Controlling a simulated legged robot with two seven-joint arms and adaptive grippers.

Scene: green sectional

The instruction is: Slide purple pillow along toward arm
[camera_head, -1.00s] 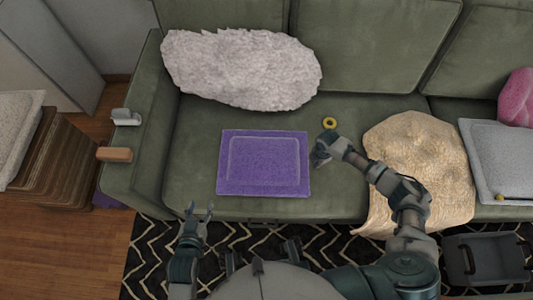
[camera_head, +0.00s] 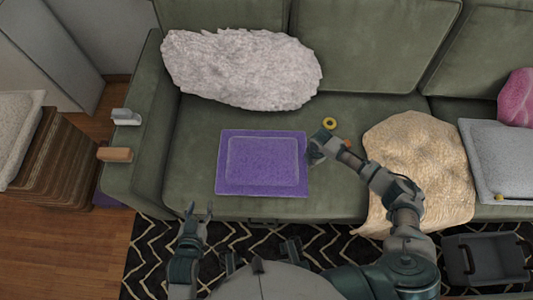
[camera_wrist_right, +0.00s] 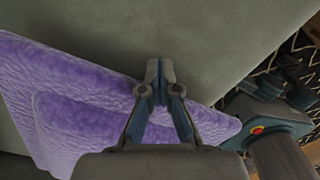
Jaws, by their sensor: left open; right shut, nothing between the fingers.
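The purple pillow (camera_head: 262,162) lies flat on the green sofa seat, left of centre in the head view. It also fills the left of the right wrist view (camera_wrist_right: 70,100). My right gripper (camera_head: 314,154) is shut and empty at the pillow's right edge, close to or touching it; its fingertips show in the right wrist view (camera_wrist_right: 159,72). My left gripper (camera_head: 197,212) is open and empty in front of the sofa, below the pillow's lower left corner. The sofa's left arm (camera_head: 147,140) is left of the pillow, with a strip of bare seat between.
A fluffy pale pillow (camera_head: 242,68) leans on the backrest behind. A beige blanket (camera_head: 417,160) and grey pillow (camera_head: 500,155) are at right. A wooden block (camera_head: 115,155) and a grey object (camera_head: 126,117) sit on the sofa arm.

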